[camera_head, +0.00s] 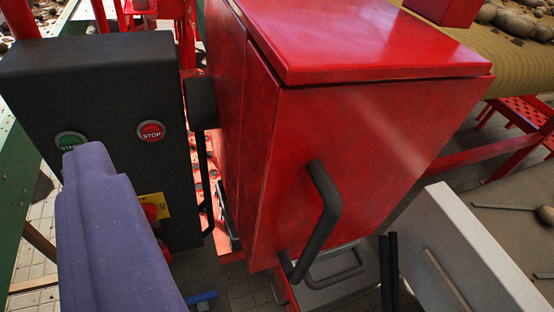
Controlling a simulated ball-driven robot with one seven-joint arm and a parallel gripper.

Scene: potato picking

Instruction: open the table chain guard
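A red metal guard box (360,150) with a slightly overhanging lid (370,40) fills the middle of the view. Its front panel looks shut. A bent black handle (325,205) is fixed to this panel and nothing touches it. A purple stepped part (110,235) is very close to the camera at lower left; it looks like part of my gripper, but no pair of fingertips can be made out. It is well to the left of the handle, with a clear gap between them. I cannot tell its opening.
A black control box (105,100) with a green START button (70,141) and a red STOP button (151,131) stands left of the guard. A pale panel (470,255) and two black rods (388,270) are at lower right. A ribbed belt (430,55) carries potatoes behind.

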